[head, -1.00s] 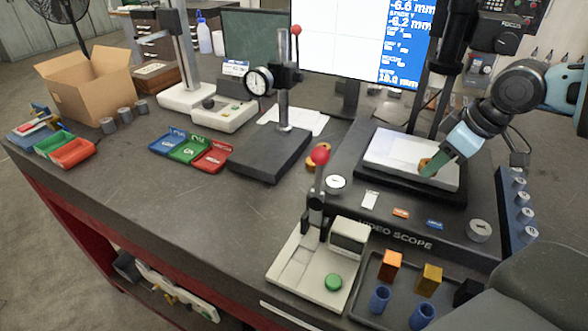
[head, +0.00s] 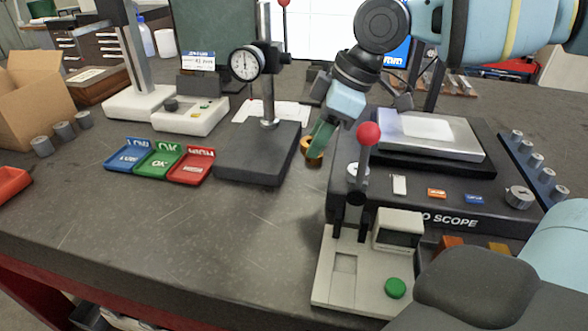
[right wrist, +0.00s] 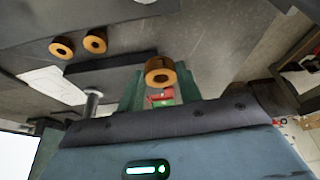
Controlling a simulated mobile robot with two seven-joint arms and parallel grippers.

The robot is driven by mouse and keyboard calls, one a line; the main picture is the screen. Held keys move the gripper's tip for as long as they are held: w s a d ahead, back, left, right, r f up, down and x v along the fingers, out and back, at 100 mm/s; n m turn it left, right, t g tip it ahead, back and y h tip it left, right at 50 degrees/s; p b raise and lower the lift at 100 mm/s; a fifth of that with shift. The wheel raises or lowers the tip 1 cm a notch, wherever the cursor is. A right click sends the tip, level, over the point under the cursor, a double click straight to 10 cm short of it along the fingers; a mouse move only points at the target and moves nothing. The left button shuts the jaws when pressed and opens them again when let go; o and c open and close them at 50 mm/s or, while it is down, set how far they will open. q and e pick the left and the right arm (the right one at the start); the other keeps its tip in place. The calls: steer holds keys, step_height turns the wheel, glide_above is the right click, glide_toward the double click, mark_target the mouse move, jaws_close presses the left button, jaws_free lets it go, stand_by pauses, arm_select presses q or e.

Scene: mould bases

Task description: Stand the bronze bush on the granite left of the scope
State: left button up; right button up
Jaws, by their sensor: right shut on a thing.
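My right gripper (head: 318,148) is shut on a bronze bush (right wrist: 160,72), a short ring held between the green fingertips. In the head view the fingertips are just right of the dark granite base (head: 255,168) of the dial stand, left of the video scope (head: 440,208). Bronze shows at the tips there. In the right wrist view the granite (right wrist: 110,66) is behind and left of the held bush, with a gap. Two more bronze bushes, a left one (right wrist: 62,47) and a right one (right wrist: 95,41), sit between granite and scope. My left gripper is not in view.
The dial gauge (head: 245,63) and its post rise from the back of the granite. Blue, green and red trays (head: 190,168) lie left of it. A red-knobbed lever press (head: 340,275) stands in front of the scope.

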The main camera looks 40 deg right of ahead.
steer(key=shift+w+a, duration=0.25)
steer(key=shift+a, duration=0.4)
glide_above(302, 196)
steer(key=d, duration=0.1)
steer(key=shift+s+f+b, duration=0.15)
steer(key=shift+s+f, duration=0.1)
steer(key=shift+f, duration=1.05)
steer(key=shift+s+f+b, duration=0.15)
steer(key=shift+s+f, duration=0.05)
steer(key=shift+f, duration=1.1)
step_height(302, 196, down, 4)
steer(key=shift+d+f, duration=0.1)
steer(key=shift+f, duration=0.15)
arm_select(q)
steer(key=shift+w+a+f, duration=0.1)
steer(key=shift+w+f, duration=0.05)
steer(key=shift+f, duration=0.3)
arm_select(e)
steer(key=shift+f, duration=0.1)
steer(key=shift+f, duration=0.1)
steer(key=o, duration=1.1)
steer(key=shift+b, duration=0.3)
